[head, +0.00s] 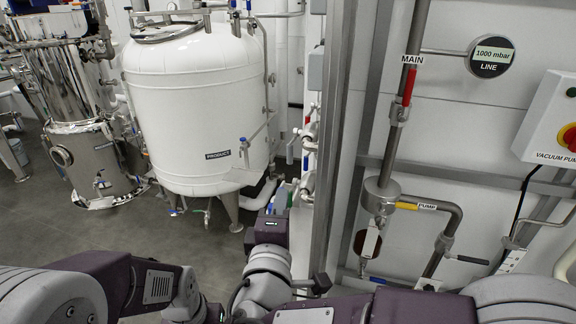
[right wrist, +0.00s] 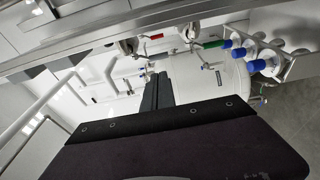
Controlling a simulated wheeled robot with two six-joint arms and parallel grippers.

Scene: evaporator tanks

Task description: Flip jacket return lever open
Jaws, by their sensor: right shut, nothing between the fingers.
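My right gripper (head: 281,197) is shut and empty, in front of a cluster of small valves (head: 308,150) on the narrow wall beside the white product tank. In the right wrist view its black fingers (right wrist: 157,92) are together, below a red-handled lever (right wrist: 150,37) and a green-handled lever (right wrist: 212,44). The fingers appear apart from both levers. No readable label shows which lever is the jacket return. The wrist housing hides part of the lower view. My left arm shows at lower left, but its gripper is not in view.
The white product tank (head: 196,95) stands left of the valves, with a steel vessel (head: 90,150) farther left. Blue-capped fittings (right wrist: 257,65) sit near the green lever. At right, a main line (head: 402,100) with a red lever and a pump box (head: 550,120) are on the wall.

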